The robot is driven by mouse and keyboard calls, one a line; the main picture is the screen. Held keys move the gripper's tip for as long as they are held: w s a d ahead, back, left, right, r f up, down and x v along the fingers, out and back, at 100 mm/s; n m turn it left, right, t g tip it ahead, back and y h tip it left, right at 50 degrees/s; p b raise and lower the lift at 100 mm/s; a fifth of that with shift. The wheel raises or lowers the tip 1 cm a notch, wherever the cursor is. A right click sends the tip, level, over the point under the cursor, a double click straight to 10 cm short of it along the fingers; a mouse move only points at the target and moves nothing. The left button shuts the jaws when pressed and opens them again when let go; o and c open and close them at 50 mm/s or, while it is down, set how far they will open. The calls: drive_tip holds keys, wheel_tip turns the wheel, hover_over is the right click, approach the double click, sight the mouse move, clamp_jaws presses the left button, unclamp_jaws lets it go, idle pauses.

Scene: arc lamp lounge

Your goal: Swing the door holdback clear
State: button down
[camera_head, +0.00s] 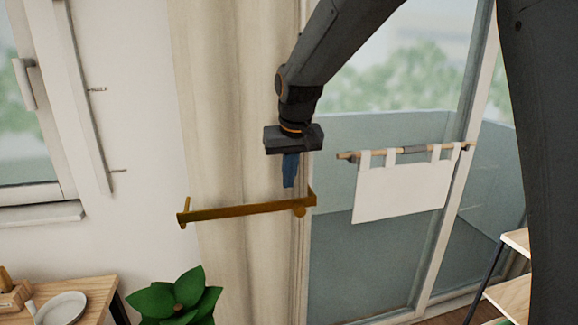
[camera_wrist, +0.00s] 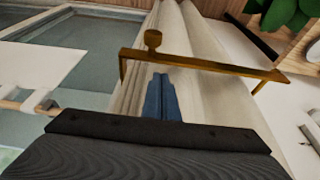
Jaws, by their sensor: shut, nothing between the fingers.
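The door holdback is a brass-coloured bar (camera_head: 240,210) that lies across the beige curtain, with a short upturned post at its left end and a round knob near its right end. In the wrist view the bar (camera_wrist: 205,64) spans the curtain beyond my fingertips, and its knob stands up at the left part. My gripper (camera_head: 289,184) points down just above the bar's right end, with its blue fingers together and empty. The fingers also show in the wrist view (camera_wrist: 161,82). I see a small gap to the bar, but cannot tell its depth.
A white cloth (camera_head: 400,188) hangs from a wooden rod on the glass door to the right. A green plant (camera_head: 175,300) stands below the bar. A wooden table (camera_head: 95,292) with a white dish is at lower left. Wall and window lie to the left.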

drive_tip(key=shift+p+x, duration=0.5)
drive_tip(key=shift+x, duration=1.9)
